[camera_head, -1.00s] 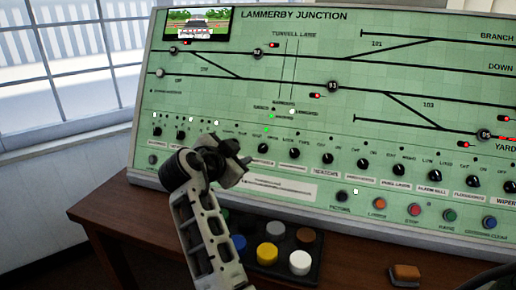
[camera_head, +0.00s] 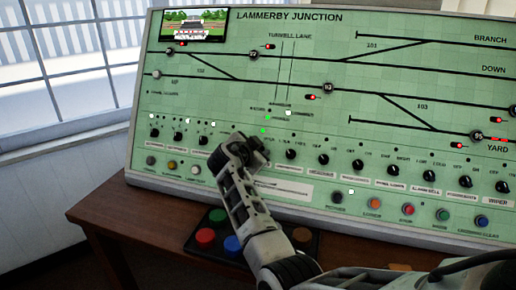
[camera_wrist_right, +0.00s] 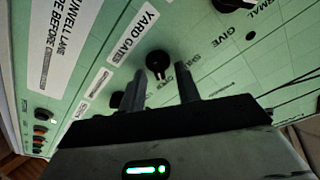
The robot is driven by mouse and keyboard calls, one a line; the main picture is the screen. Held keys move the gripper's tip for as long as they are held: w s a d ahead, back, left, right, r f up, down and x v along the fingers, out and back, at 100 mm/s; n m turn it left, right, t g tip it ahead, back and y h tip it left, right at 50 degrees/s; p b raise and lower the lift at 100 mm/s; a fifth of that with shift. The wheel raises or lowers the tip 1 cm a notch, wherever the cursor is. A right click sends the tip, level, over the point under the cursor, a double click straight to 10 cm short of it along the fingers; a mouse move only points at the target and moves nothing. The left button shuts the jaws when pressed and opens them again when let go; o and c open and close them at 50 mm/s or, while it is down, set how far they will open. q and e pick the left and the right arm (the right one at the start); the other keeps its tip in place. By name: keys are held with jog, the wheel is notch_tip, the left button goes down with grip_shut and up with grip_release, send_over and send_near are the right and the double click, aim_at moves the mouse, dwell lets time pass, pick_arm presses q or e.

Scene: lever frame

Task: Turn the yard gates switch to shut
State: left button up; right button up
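The yard gates switch, a round black knob (camera_wrist_right: 158,64) with a pale pointer mark on its lower edge, shows in the right wrist view. Its "YARD GATES" label (camera_wrist_right: 135,45) is to its left, with the words shut and open to its right. I cannot tell surely which word the mark points at. My right gripper (camera_wrist_right: 160,88) is open. Its two fingers stand apart, one toward each side of the knob; contact is not clear. In the head view my right gripper (camera_head: 252,152) is at the panel's lower row and hides the knob. My left gripper is not in view.
The green panel (camera_head: 210,105) has a row of similar knobs, such as one (camera_head: 291,154) right of the gripper. Coloured push buttons (camera_head: 374,204) line its lower edge. A dark tray (camera_head: 195,250) with large buttons sits on the desk, partly behind my arm.

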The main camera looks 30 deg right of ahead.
jog(key=c, duration=0.6)
jog(key=shift+c, duration=0.2)
